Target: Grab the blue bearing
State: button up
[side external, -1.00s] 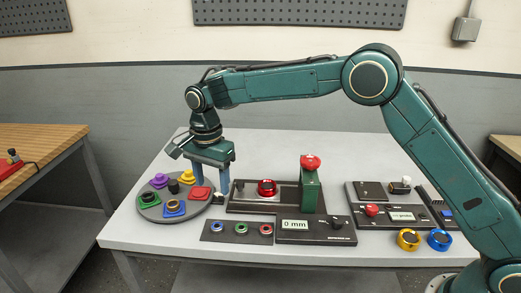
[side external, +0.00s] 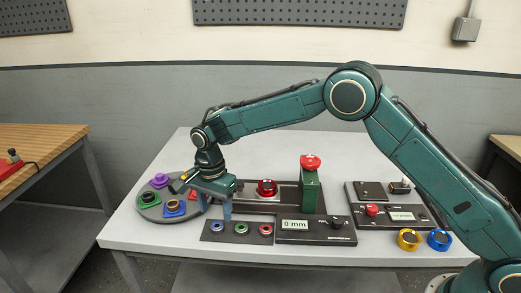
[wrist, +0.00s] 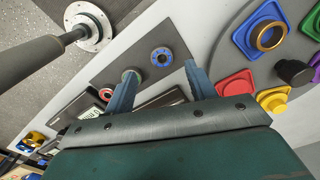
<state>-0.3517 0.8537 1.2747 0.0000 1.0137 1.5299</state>
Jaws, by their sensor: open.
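The blue bearing (side external: 217,226) is a small ring at the left end of the dark plate at the table's front. In the wrist view the blue bearing (wrist: 162,56) lies flat, just beyond the fingertips and roughly between them. My gripper (wrist: 160,70) is open and empty. In the side view my gripper (side external: 215,210) hangs over the left end of the plate, fingers down, above the bearing. The green bearing (side external: 242,229) and red bearing (side external: 266,229) lie in a row to its right. In the wrist view one finger overlaps the green bearing (wrist: 130,74).
A round grey tray (side external: 148,213) with coloured parts stands close left of my gripper. The 0 mm display box (side external: 295,224) and a green press (side external: 310,190) stand to the right.

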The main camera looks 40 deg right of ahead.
aim_at(215, 222)
jog(key=shift+f, duration=0.15)
jog(key=shift+w+a+f, duration=0.1)
jog(key=shift+a+f, duration=0.05)
jog(key=shift+f, duration=2.3)
jog(key=shift+c, duration=0.5)
jog(key=c, duration=1)
